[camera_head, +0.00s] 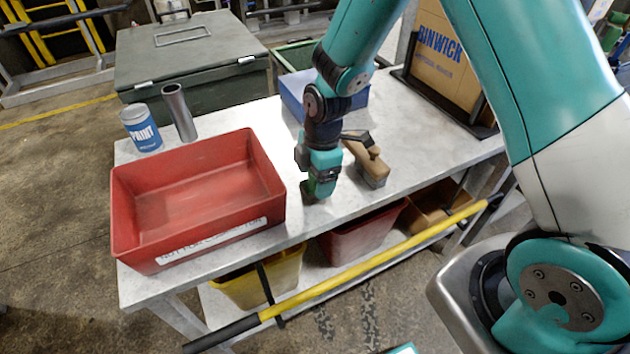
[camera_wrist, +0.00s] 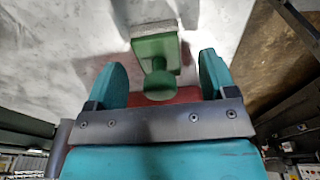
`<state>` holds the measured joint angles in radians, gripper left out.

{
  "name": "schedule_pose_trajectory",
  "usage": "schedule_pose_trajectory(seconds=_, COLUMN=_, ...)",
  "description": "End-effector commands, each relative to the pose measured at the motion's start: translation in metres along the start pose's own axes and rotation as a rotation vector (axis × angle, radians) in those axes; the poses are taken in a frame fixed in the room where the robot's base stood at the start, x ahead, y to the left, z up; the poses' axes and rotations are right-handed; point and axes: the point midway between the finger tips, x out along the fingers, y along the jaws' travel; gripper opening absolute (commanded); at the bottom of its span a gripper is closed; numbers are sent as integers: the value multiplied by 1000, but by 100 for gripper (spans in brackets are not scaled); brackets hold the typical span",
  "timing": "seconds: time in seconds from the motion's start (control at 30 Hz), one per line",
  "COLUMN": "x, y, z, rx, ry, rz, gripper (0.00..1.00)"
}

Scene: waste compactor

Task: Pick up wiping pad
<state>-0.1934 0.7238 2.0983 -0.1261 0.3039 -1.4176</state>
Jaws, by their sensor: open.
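A green block with a round knob, which looks like the wiping pad (camera_wrist: 157,48), lies on the grey table in the wrist view. Its knob (camera_wrist: 158,84) shows between the two teal fingers of my gripper (camera_wrist: 160,78), with a gap on each side. My gripper is open and grips nothing. In the head view my gripper (camera_head: 318,192) points down, low over the table near its front edge, right of the red tray. A bit of green shows at its fingers there, but the gripper hides most of the pad.
A wooden block with a dark handle (camera_head: 366,160) lies close right of my gripper. A red tray (camera_head: 200,212) stands left, with a paint can (camera_head: 141,128) and metal tube (camera_head: 179,113) behind. A blue bin (camera_head: 292,92) and cardboard box (camera_head: 447,55) stand behind. A yellow rail (camera_head: 370,258) runs along the front.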

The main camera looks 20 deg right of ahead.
Motion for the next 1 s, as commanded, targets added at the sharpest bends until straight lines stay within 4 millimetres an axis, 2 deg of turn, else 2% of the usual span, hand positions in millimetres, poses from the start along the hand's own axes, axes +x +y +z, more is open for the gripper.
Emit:
schedule_pose_trajectory(seconds=0.1, x=10, y=0, z=0, rx=0, ry=0, rz=-1, gripper=78)
schedule_pose_trajectory(seconds=0.33, x=11, y=0, z=0, rx=0, ry=0, rz=1, gripper=78)
schedule_pose_trajectory(seconds=0.57, x=11, y=0, z=0, rx=0, ry=0, rz=1, gripper=25)
schedule_pose_trajectory(seconds=0.87, x=10, y=0, z=0, rx=1, ry=0, rz=1, gripper=23)
schedule_pose_trajectory(seconds=1.0, x=2, y=1, z=-1, rx=0, ry=0, rz=3, gripper=23)
